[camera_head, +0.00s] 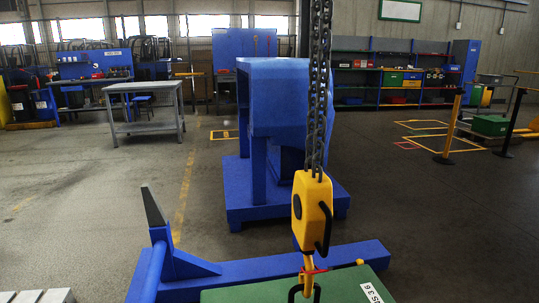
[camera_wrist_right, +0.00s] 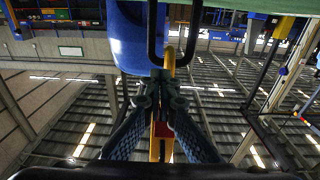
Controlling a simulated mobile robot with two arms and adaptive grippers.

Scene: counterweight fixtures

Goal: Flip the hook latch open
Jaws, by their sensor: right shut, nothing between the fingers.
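A yellow hook block (camera_head: 312,208) hangs on a dark chain, with a black handle on its right side. The yellow hook (camera_head: 307,262) below it reaches down to a black loop (camera_head: 291,296) on a green counterweight (camera_head: 345,286). A small red latch (camera_head: 312,271) crosses the hook. In the right wrist view my right gripper (camera_wrist_right: 158,78) is shut and empty, its tips close to the hook (camera_wrist_right: 170,65) and the black loop (camera_wrist_right: 190,45). The red latch (camera_wrist_right: 164,130) shows between the fingers. I cannot tell whether the tips touch anything. My left gripper is not in view.
A blue beam frame (camera_head: 260,266) with an upright dark-tipped post lies behind and left of the counterweight. A large blue fixture (camera_head: 285,100) stands beyond the chain. A grey table (camera_head: 145,90) stands at the back left. Open floor lies on both sides.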

